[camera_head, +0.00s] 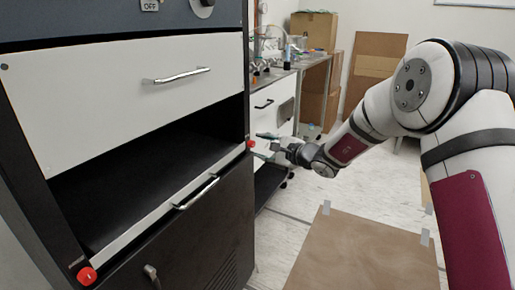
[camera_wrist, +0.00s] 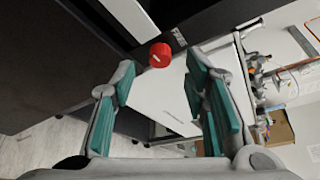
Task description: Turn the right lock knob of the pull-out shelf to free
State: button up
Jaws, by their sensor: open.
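The right lock knob (camera_head: 250,144) is a small red knob at the right end of the pull-out shelf's pale front strip (camera_head: 130,232). In the wrist view the red knob (camera_wrist: 160,55) shows large, with a small pale mark on its face. My gripper (camera_head: 266,146) is open and empty, just right of the knob, with its fingers pointing at it. In the wrist view the teal finger pads (camera_wrist: 160,88) stand on either side below the knob, apart from it. The left lock knob (camera_head: 87,276) is red, at the strip's other end.
A white drawer (camera_head: 110,90) with a bar handle is above the dark shelf opening. A black door (camera_head: 215,235) is below. A lab bench (camera_head: 312,62) and cardboard boxes (camera_head: 314,30) stand behind. A brown taped sheet (camera_head: 360,255) lies on the open floor.

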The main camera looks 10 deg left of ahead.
aim_at(254, 144)
jog(key=shift+x, duration=1.55)
grip_shut()
